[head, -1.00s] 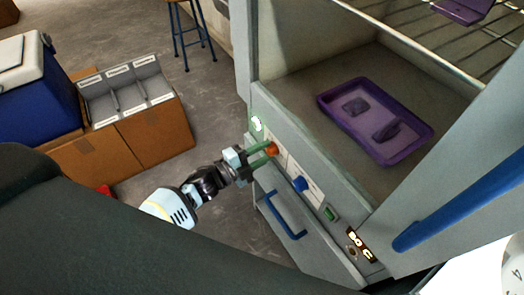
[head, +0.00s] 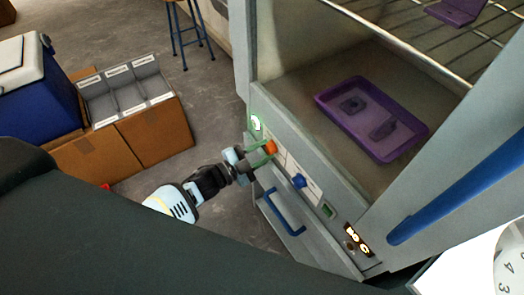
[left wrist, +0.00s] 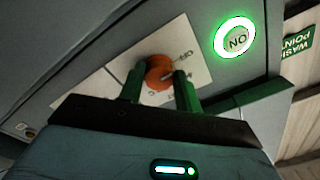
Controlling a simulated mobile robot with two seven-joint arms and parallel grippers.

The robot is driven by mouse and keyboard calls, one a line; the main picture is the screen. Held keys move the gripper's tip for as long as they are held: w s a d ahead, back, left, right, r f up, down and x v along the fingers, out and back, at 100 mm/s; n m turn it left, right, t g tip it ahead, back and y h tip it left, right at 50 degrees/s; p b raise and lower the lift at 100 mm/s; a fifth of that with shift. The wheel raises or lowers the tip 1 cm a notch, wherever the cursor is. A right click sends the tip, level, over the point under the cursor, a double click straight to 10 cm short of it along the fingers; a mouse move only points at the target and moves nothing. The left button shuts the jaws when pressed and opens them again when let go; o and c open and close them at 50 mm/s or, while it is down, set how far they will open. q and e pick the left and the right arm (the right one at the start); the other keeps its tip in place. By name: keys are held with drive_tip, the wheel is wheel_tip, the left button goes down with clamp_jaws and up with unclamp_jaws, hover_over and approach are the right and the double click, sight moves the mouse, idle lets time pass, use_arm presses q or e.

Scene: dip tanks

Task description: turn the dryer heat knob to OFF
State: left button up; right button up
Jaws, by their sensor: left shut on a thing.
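The orange knob (head: 270,147) sits on a white label plate on the dryer's front panel (head: 337,192). My left gripper (head: 264,149) reaches it from the left and is shut on it. In the left wrist view the orange knob (left wrist: 159,72) is between my two green fingers (left wrist: 159,85), one on each side. A small pointer shows on the knob; the print around it is too small to read surely. A blue knob (head: 299,181) sits further along the panel, untouched. My right gripper is not in view.
A lit green ON button (left wrist: 236,38) is beside the knob plate. The glowing display (head: 356,238) seems to read 80 C. A blue drawer handle (head: 283,214) is below. The open chamber holds a purple tray (head: 374,149). Cardboard boxes (head: 152,135) stand left.

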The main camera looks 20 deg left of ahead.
use_arm(q)
drive_tip(key=o, duration=1)
drive_tip(key=shift+c, duration=0.2)
drive_tip(key=v, duration=0.7)
drive_tip(key=shift+s+a, duration=0.25)
drive_tip(key=shift+s, duration=0.05)
